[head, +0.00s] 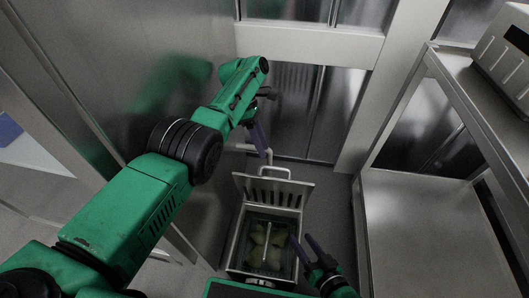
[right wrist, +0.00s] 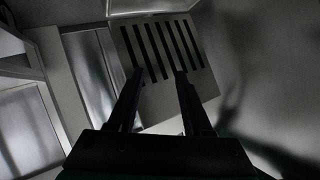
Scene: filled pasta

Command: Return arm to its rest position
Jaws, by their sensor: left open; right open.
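My left arm (head: 165,180) is green and black and reaches from the lower left up across the head view. Its gripper (head: 262,135) is raised beside the left metal wall, open and empty, with one purple finger showing clearly. My right gripper (head: 300,238) is low at the bottom, just right of a metal cooker, with its purple fingers apart and nothing between them. In the right wrist view its two dark fingers (right wrist: 158,74) are spread in front of a slotted metal panel.
The open cooker (head: 238,236) holds pale green filled pasta (head: 270,247); its slotted lid (head: 275,190) stands up behind. A metal wall (head: 150,60) is close on the left. A metal shelf unit (head: 420,220) stands on the right, with an appliance (head: 500,65) on top.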

